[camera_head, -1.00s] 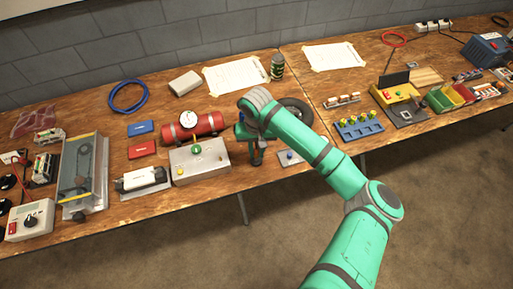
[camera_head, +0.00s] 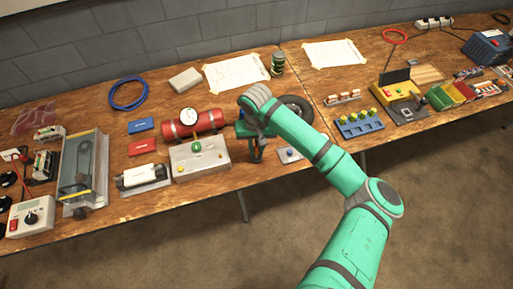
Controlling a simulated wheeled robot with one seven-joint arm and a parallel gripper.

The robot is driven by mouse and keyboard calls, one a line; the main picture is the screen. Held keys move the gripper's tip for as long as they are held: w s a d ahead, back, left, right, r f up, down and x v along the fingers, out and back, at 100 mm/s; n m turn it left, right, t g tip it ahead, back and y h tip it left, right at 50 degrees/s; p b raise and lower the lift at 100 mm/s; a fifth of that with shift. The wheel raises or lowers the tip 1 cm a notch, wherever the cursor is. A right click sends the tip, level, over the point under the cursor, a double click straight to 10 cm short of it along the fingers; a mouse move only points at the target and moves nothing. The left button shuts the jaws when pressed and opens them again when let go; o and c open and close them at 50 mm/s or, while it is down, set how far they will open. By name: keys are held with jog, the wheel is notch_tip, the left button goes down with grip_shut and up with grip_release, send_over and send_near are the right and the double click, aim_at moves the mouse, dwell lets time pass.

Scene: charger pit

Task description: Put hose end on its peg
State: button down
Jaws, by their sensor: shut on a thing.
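My gripper (camera_head: 257,153) points down at the front part of the bench, just right of a grey box (camera_head: 200,158) with a green knob. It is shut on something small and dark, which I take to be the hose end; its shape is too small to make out. My own wrist hides much of the area behind it. A small plate (camera_head: 290,155) with a blue spot lies just right of my gripper, apart from it. I cannot clearly make out the peg or the run of the hose.
A red tank (camera_head: 193,124) with a gauge stands behind the grey box. A black tyre-like ring (camera_head: 297,107) lies partly behind my arm. A blue rack (camera_head: 360,125) stands to the right. A coiled blue hose (camera_head: 127,94) lies at back left.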

aim_at(257, 146)
jog(key=shift+f, duration=1.35)
dwell(0.3)
jog(key=c, duration=1.5)
grip_release()
jog(key=shift+c, duration=0.2)
notch_tip(257, 146, up, 11)
jog(key=shift+f, duration=0.1)
